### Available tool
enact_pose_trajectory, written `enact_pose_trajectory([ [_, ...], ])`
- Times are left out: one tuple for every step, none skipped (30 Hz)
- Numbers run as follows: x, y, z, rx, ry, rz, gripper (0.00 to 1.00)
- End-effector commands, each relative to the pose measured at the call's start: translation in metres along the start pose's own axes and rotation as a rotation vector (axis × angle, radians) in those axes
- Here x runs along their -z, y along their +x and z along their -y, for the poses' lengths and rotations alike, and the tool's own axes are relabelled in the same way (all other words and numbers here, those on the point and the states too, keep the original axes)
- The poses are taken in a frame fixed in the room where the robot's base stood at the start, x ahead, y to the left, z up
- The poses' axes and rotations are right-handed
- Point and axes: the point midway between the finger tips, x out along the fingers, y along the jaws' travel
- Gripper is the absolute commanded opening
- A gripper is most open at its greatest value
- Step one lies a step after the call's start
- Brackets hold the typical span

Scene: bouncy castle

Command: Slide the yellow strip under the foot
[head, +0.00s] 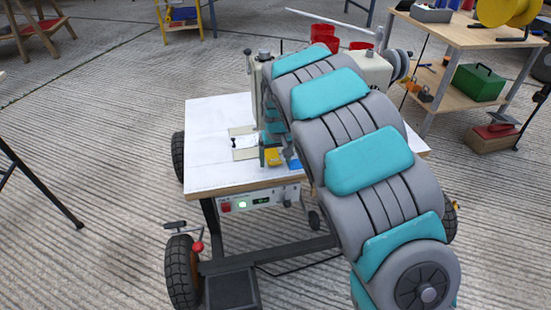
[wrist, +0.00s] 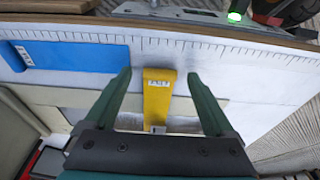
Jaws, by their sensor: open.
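The yellow strip (wrist: 158,95) lies on the white table top with a small printed label on it; it also shows in the head view (head: 273,157). My gripper (wrist: 158,76) is open, with one dark green finger on each side of the strip and a visible gap to both. The strip's near end meets a small metal part (wrist: 158,129) close to my gripper's body; I cannot tell whether this is the foot. The sewing machine (head: 374,68) stands on the table, partly hidden behind my arm in the head view.
A blue strip (wrist: 75,57) lies to the left of the yellow one in the wrist view. The white table top (head: 215,122) is bare at its left. A control box with a green light (head: 242,204) hangs under the front edge. Red cups (head: 323,36) stand behind.

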Motion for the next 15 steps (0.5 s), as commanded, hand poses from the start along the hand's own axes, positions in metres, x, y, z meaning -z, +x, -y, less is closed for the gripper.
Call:
enact_pose_trajectory([
  [0.0,0.0,0.0,0.0,0.0,0.0,0.89],
  [0.0,0.0,0.0,0.0,0.0,0.0,0.89],
  [0.0,0.0,0.0,0.0,0.0,0.0,0.89],
  [0.0,-0.001,0.0,0.0,0.0,0.0,0.89],
  [0.0,-0.002,0.0,0.0,0.0,0.0,0.89],
  [0.0,-0.004,0.0,0.0,0.0,-0.001,0.89],
  [0.0,-0.005,0.0,0.0,0.0,-0.001,0.89],
  [0.0,-0.008,0.0,0.0,0.0,-0.001,0.89],
  [0.001,-0.011,0.0,0.0,0.0,-0.002,0.89],
  [0.001,-0.015,0.0,0.0,0.0,-0.003,0.89],
  [0.001,-0.019,0.0,0.0,0.0,-0.003,0.89],
  [0.001,-0.025,0.0,0.0,0.0,-0.005,0.89],
  [0.001,-0.029,0.0,0.0,0.0,-0.005,0.89],
  [0.002,-0.034,0.0,0.0,0.0,-0.005,0.89],
  [0.001,-0.042,0.0,0.0,0.0,-0.004,0.89],
])
